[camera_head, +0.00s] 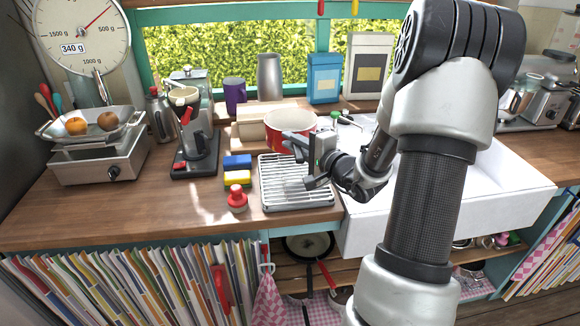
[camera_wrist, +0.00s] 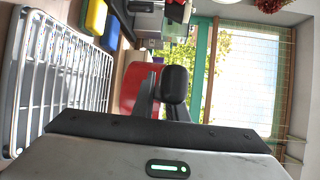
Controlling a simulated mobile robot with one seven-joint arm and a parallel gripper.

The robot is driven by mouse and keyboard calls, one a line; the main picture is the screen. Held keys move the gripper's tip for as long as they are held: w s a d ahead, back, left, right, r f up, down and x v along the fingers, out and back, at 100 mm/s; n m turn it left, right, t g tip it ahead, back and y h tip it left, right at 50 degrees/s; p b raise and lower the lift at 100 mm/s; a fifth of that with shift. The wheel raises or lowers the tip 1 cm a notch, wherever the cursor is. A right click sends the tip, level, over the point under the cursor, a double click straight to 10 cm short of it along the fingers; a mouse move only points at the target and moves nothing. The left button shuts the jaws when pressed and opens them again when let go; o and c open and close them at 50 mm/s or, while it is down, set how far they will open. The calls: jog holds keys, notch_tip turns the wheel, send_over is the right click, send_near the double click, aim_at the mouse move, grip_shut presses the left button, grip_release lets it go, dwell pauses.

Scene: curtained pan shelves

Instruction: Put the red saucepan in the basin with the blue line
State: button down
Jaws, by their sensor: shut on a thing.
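The red saucepan (camera_head: 290,122), pale inside, is upright at the back of the counter, just behind the wire drying rack. In the wrist view its red side (camera_wrist: 131,88) shows behind the fingers, with a dark rounded handle (camera_wrist: 175,82) towards the camera. My gripper (camera_head: 293,146) is at the saucepan's near side, shut on its handle; the fingers (camera_wrist: 158,100) partly hide the grip. Whether the saucepan touches the counter is unclear. A white sink basin (camera_head: 525,190) is to the right, largely hidden behind my arm. I see no blue line on it.
The wire rack (camera_head: 285,192) lies below my gripper. Blue and yellow sponges (camera_head: 237,178) and a red-knobbed brush (camera_head: 237,200) are left of it. A coffee maker (camera_head: 195,150) and scale (camera_head: 100,150) stand further left. Canisters (camera_head: 323,78) line the window.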

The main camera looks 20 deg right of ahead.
jog(key=shift+w+f, duration=0.1)
jog(key=shift+f, duration=4.6)
jog(key=shift+f+b, duration=0.25)
jog(key=shift+b, duration=0.05)
jog(key=c, duration=1.8)
grip_release()
jog(key=shift+o, duration=0.2)
jog(key=shift+r+p, duration=0.1)
jog(key=shift+p, duration=0.45)
jog(key=shift+s+d+f, duration=0.1)
jog(key=shift+s+f, duration=0.1)
jog(key=shift+s, duration=0.2)
jog(key=b+v, duration=0.3)
jog(key=v, duration=1.3)
jog(key=shift+s+a+r, duration=0.3)
jog(key=shift+s, duration=0.1)
